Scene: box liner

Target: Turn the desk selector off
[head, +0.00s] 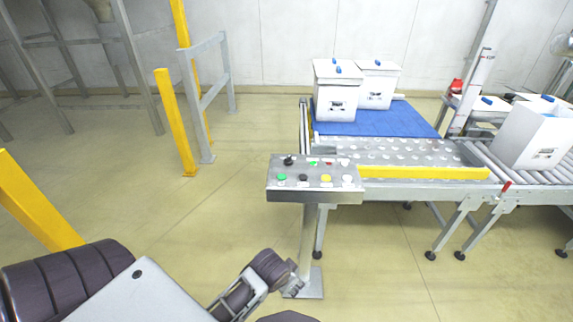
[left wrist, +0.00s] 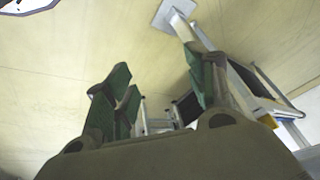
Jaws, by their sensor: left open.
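The control desk (head: 273,178) is a grey panel on a post, left of the conveyor. A small black knob (head: 288,160), which looks like the selector, is at its far left corner; its setting is too small to read. Green, black, yellow and white buttons also sit on the panel. My left gripper (head: 291,281) is low in front of the desk, below the panel and close to the post in the picture, apart from the knob. In the left wrist view its green-padded fingers (left wrist: 160,78) are apart with nothing between them. My right gripper is not in view.
The conveyor with a yellow bar (head: 425,172) adjoins the desk on the right. White boxes (head: 336,92) stand on a blue mat (head: 400,122) behind. A yellow post (head: 175,120) and grey rail stand at the left. The floor (head: 240,210) left of the desk is clear.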

